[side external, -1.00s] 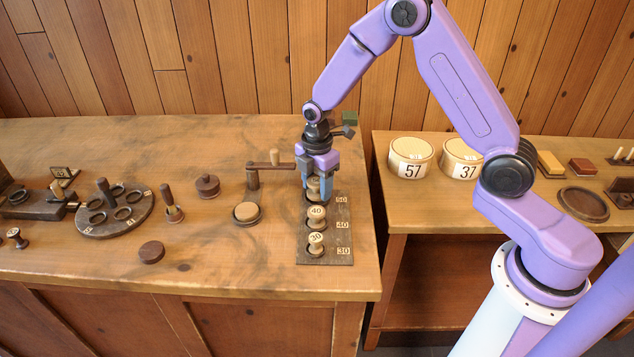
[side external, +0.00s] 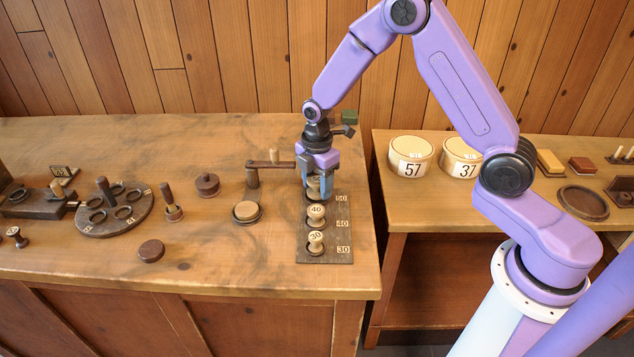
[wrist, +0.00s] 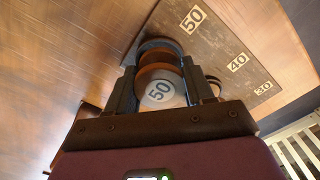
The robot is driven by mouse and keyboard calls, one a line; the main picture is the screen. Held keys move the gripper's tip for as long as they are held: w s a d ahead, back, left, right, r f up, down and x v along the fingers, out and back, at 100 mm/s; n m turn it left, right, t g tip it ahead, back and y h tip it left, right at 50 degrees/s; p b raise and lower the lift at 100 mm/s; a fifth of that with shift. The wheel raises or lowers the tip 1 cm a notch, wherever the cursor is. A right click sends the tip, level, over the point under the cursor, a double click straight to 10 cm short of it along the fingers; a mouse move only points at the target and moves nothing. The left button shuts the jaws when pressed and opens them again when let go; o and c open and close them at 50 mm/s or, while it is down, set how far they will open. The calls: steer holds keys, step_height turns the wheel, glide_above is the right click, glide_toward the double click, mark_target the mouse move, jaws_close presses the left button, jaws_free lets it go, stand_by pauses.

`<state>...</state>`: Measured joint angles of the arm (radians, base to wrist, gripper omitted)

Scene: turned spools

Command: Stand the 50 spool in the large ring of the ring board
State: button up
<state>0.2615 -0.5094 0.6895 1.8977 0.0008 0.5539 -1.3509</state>
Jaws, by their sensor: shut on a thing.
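The 50 spool (wrist: 160,91) shows its pale top marked 50 between my fingers in the wrist view. My gripper (side external: 317,192) is shut on it at the far end of the ring board (side external: 341,247), beside the board's 50 label. In the wrist view a curved rim (wrist: 158,44) shows just behind the spool. The spool's foot is hidden, so I cannot tell whether it sits inside the large ring. The 40 spool (side external: 316,212) and the 30 spool (side external: 316,238) stand upright on the same board, each beside its own label.
A wooden crank (side external: 253,175) stands close left of my gripper, with a round pale-topped piece (side external: 247,211) in front of it. A round board with rings (side external: 118,219) lies further left. A second table (side external: 400,215) with drums is at right, across a gap.

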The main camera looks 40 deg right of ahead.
mark_target(317, 179)
steer(key=shift+f, duration=0.5)
stand_by(1.6)
steer(key=o, duration=1.1)
steer(key=shift+r, duration=4.25)
